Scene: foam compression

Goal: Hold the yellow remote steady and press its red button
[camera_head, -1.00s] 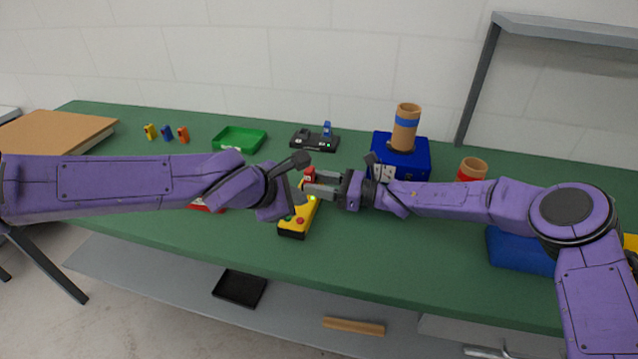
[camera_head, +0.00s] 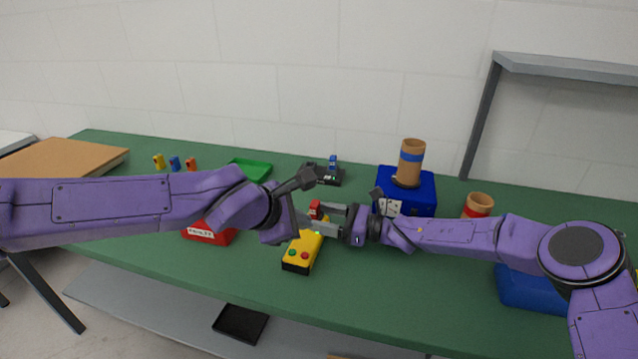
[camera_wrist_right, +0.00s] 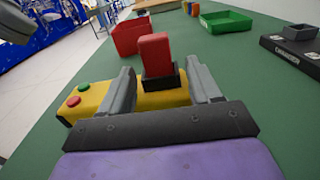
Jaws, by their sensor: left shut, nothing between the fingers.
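The yellow remote (camera_head: 301,254) lies on the green table, with a green and a red button (camera_head: 304,256) at its near end. In the right wrist view the remote (camera_wrist_right: 95,97) shows both buttons at left and a red block (camera_wrist_right: 155,54) in a black socket. My right gripper (camera_head: 325,221) is at the far end of the remote. Its fingers (camera_wrist_right: 163,90) stand apart on either side of the socket; whether they clamp it is unclear. My left gripper (camera_head: 300,222) is shut and empty, above the remote's left side, apart from the red button.
A red labelled box (camera_head: 208,234) and green tray (camera_head: 252,170) are partly behind my left arm. A black device (camera_head: 329,178) stands behind the grippers. A blue box (camera_head: 415,190) with a cardboard tube (camera_head: 411,160) stands behind my right arm. Table in front of the remote is clear.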

